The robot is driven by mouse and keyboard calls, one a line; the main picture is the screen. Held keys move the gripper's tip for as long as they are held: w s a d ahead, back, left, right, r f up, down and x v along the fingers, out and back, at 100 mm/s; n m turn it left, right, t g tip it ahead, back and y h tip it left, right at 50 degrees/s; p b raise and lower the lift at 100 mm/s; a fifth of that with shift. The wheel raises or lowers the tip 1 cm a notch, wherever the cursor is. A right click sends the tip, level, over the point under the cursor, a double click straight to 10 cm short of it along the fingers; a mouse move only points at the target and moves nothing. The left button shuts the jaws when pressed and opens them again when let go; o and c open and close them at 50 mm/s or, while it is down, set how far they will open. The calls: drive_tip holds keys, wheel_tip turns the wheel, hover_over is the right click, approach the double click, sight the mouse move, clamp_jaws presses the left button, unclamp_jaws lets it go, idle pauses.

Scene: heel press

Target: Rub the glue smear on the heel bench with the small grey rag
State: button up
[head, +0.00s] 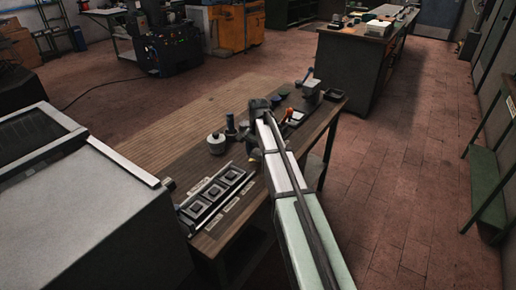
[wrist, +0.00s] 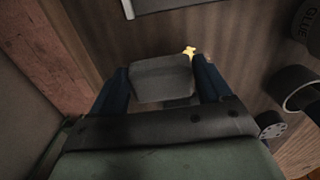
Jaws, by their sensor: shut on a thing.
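My gripper (wrist: 161,70) is shut on the small grey rag (wrist: 160,82), which sits between its blue fingers in the wrist view. The glue smear (wrist: 190,52) is a small yellow patch on the brown wooden heel bench (wrist: 230,55), just beyond the rag's upper right corner. I cannot tell whether the rag touches the bench. In the head view my arm reaches over the bench (head: 185,165) and hides the fingers and rag. A small yellow patch (head: 251,160) shows beside my arm there.
A pot marked GLUE (wrist: 304,25) and a dark ring-shaped thing (wrist: 300,90) stand to the right in the wrist view. In the head view, a pale pot (head: 216,144) and a rack of square pieces (head: 215,195) stand left of my arm. Small tools crowd the far end.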

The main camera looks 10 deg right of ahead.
sight(244, 157)
drive_tip(key=shift+f, duration=0.5)
drive_tip(key=shift+w+a+f, duration=0.25)
drive_tip(key=shift+f, duration=0.2)
drive_tip(key=shift+w+a+f, duration=0.25)
drive_tip(key=shift+f, duration=0.15)
drive_tip(key=shift+c, duration=0.4)
drive_tip(key=shift+w+a, duration=2.1)
drive_tip(key=s+d, duration=0.5)
drive_tip(key=shift+s+d, duration=0.1)
drive_tip(key=shift+s, duration=0.1)
wheel_tip(244, 157, up, 2)
drive_tip(key=shift+w+r, duration=0.15)
drive_tip(key=shift+r, duration=2.95)
